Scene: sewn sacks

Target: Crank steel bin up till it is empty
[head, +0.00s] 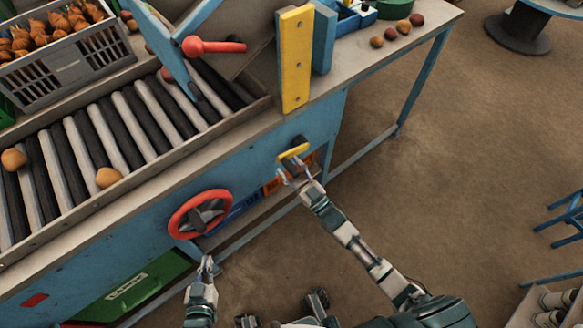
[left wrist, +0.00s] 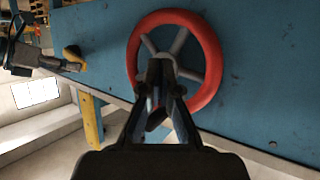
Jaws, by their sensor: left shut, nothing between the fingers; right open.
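The red handwheel (head: 200,213) with grey spokes is on the blue front panel below the roller bed. My left gripper (head: 207,264) is shut and empty, just below the wheel in the head view. In the left wrist view its closed fingertips (left wrist: 160,68) overlap the wheel (left wrist: 205,95) near its spokes; contact cannot be told. My right gripper (head: 293,171) is open at a yellow handle (head: 294,150) on the panel; whether it touches is unclear. A grey steel bin (head: 238,62) appears tilted between blue side plates at the top; its inside is mostly hidden.
Dark and pale rollers (head: 75,150) carry a few round brown fruits. A grey crate (head: 70,68) of orange-brown produce stands at the back left. A yellow upright plate (head: 296,60) stands beside the bin. A green bin (head: 130,290) sits below the bench.

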